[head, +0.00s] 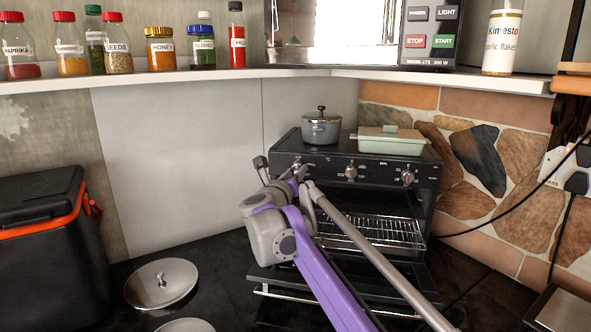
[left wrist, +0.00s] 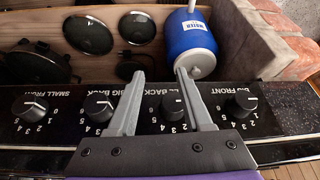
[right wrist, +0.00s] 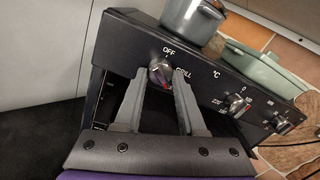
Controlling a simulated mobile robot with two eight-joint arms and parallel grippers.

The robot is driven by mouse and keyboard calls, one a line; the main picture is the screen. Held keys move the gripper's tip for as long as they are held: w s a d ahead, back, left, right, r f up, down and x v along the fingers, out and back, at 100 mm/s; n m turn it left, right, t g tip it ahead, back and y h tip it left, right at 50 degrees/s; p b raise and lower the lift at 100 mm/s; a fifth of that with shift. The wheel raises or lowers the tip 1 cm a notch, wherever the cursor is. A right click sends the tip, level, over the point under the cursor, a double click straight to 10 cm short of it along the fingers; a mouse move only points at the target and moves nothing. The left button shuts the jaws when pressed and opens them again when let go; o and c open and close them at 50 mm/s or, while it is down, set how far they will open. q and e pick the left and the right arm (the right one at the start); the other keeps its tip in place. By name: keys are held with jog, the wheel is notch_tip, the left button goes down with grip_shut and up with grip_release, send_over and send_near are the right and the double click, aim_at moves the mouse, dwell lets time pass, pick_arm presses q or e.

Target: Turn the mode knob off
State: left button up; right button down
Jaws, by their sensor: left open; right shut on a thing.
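The mode knob (right wrist: 160,74), round and dark with OFF and GRILL printed beside it, is the leftmost knob on the black oven's front panel (right wrist: 205,85). A small red mark shows low on it. My right gripper (right wrist: 161,72) is shut on this knob, a finger on each side. In the head view the right gripper (head: 299,174) reaches the panel's left end and hides most of the knob. My left gripper (left wrist: 156,72) is open and empty, above another black panel (left wrist: 60,125) with several knobs; it is not seen in the head view.
A grey pot (head: 321,127) and a pale green dish (head: 388,140) stand on the oven. Two more oven knobs sit to the right. The oven door (head: 280,284) hangs open with a rack (head: 375,232) inside.

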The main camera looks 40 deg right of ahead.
jog(key=n+t+p, duration=0.1)
jog(key=n+p, duration=0.1)
jog(key=n, duration=0.9)
jog(key=n+y+p, duration=0.1)
jog(key=n+p, duration=0.2)
jog(key=n, duration=0.9)
jog(key=shift+s+d+r+t, duration=0.1)
jog(key=shift+s+r+t, duration=0.1)
jog(key=shift+t, duration=0.2)
jog(key=shift+n, duration=1.6)
jog(key=c, duration=0.5)
grip_release()
